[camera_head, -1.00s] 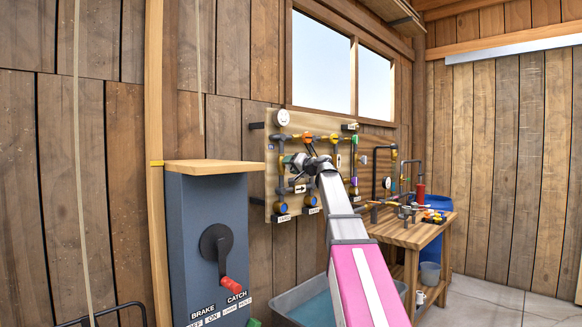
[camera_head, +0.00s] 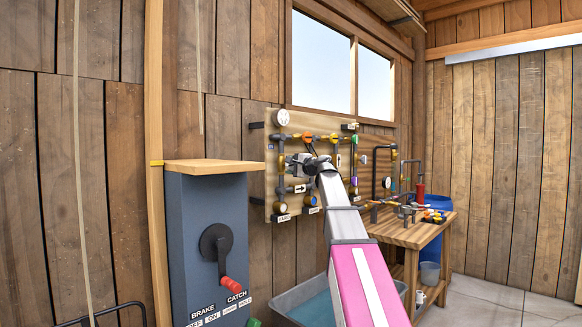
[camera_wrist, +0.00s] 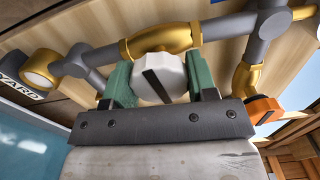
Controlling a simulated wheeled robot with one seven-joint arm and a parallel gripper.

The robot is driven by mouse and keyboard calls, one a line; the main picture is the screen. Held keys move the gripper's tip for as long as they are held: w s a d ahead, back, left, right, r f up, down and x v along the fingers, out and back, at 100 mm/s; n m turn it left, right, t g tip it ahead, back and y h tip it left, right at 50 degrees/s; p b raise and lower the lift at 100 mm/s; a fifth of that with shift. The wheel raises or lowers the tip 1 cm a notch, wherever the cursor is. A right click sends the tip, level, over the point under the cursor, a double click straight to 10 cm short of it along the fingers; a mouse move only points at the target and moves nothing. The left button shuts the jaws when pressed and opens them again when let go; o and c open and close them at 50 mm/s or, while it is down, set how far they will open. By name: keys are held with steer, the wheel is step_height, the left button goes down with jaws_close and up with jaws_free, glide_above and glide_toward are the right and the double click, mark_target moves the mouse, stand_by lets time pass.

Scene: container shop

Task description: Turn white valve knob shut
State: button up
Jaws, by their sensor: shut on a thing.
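The white valve knob (camera_wrist: 163,77) shows in the wrist view, with a dark bar across its face, on a brass valve body (camera_wrist: 160,40) in a grey pipe. My gripper (camera_wrist: 155,85) has its green fingers on either side of the knob and is shut on it. The dark bar leans from upper left to lower right in this view. In the head view my gripper (camera_head: 300,163) is at the left part of the wooden pipe board (camera_head: 270,190); the knob itself is hidden there by my arm.
An orange knob (camera_wrist: 265,108) sits to the right in the wrist view. A gauge (camera_head: 283,117) is at the board's top left. A blue-grey cabinet with a red-handled crank (camera_head: 232,284) stands at left. A wooden bench (camera_head: 415,233) with tools is at right.

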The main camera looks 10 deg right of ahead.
steer(key=shift+m, duration=0.6)
steer(key=o, duration=0.9)
steer(key=shift+o, duration=0.2)
steer(key=v, duration=1.1)
